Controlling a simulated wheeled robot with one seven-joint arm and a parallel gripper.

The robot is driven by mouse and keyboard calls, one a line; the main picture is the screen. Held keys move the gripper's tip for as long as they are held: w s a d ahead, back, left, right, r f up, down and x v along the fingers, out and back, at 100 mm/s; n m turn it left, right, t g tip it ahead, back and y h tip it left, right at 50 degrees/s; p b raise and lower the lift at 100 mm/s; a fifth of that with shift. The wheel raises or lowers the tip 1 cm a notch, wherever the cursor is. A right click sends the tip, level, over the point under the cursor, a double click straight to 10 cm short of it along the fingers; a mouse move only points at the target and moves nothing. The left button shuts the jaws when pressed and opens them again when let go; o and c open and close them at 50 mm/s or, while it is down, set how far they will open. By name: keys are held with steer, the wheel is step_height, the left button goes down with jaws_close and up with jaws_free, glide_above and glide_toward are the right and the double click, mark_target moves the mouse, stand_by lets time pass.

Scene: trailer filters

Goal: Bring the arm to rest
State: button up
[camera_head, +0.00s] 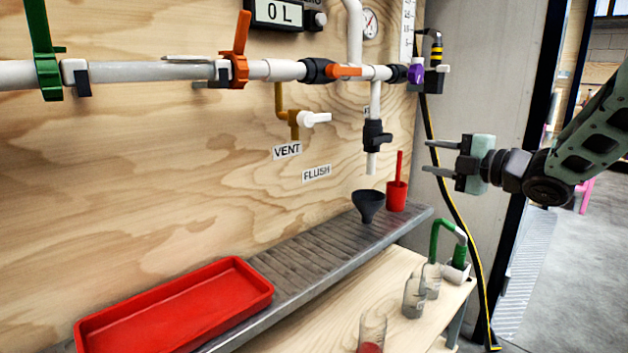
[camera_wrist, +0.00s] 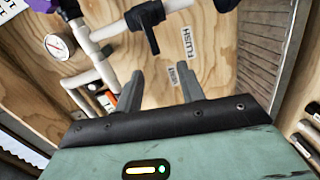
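My gripper (camera_head: 440,158) is in the right part of the head view, in front of the grey side panel. Its two fingers point left and are spread apart with nothing between them. My arm comes in from the right edge, raised above the bench. In the wrist view, the two fingers of my gripper (camera_wrist: 160,90) also stand apart and empty. The plywood wall with its pipes lies beyond them. The gripper touches nothing that I can see.
A white pipe (camera_head: 130,71) with valves runs along the wall. A black funnel (camera_head: 368,204) and a red cup (camera_head: 396,196) stand on the grey ledge (camera_head: 300,285). A red tray (camera_head: 175,305) lies at left. Glass jars (camera_head: 414,297) stand on the lower wooden shelf. A striped hose (camera_head: 458,205) hangs near my gripper.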

steer(key=s+a+f+m+g+h, duration=0.55)
steer(key=s+a+f+m, duration=0.5)
steer(key=a, duration=0.35)
steer(key=s+a+f+m+g+h, duration=0.1)
steer(key=s+f+m+g, duration=0.15)
steer(key=s, duration=0.65)
steer(key=s+a+f+m+g+h, duration=0.1)
steer(key=s+f+g+h, duration=0.15)
steer(key=s, duration=0.65)
steer(key=s+a+f+m+g, duration=0.1)
steer(key=s+m+g, duration=0.15)
steer(key=s, duration=0.65)
step_height(320, 180, up, 27)
steer(key=s+g+p, duration=0.1)
steer(key=p, duration=2.6)
steer(key=shift+s+d+r+h+p, duration=0.2)
steer(key=shift+s+d+h+p, duration=0.1)
steer(key=shift+s+p, duration=0.1)
steer(key=shift+a, duration=0.15)
